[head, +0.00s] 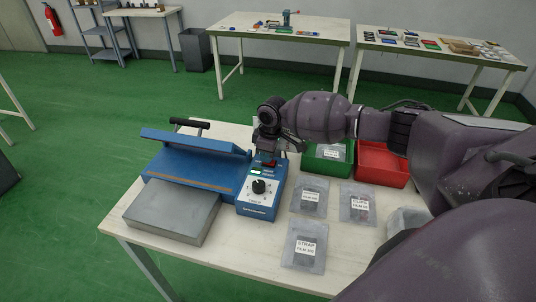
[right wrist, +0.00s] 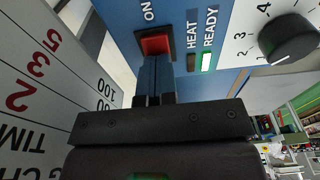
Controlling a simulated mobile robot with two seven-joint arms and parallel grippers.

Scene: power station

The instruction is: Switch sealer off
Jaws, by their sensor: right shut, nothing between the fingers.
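The blue sealer (head: 196,165) stands on the table with its lid raised. Its control box (head: 260,200) carries a black knob (head: 259,186). In the right wrist view the red rocker switch (right wrist: 155,45) sits beside the word ON, and the knob (right wrist: 287,38) is at the upper right. The READY light (right wrist: 206,62) glows green and the HEAT light (right wrist: 191,62) is dark. My right gripper (right wrist: 156,60) is shut and empty, its fingertips at the lower edge of the switch; whether they touch cannot be told. My left gripper is not in view.
A grey plate (head: 172,210) lies in front of the sealer. Labelled bags, such as the strap bag (head: 305,247), lie to the right. A green bin (head: 324,164) and a red bin (head: 382,165) stand behind them.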

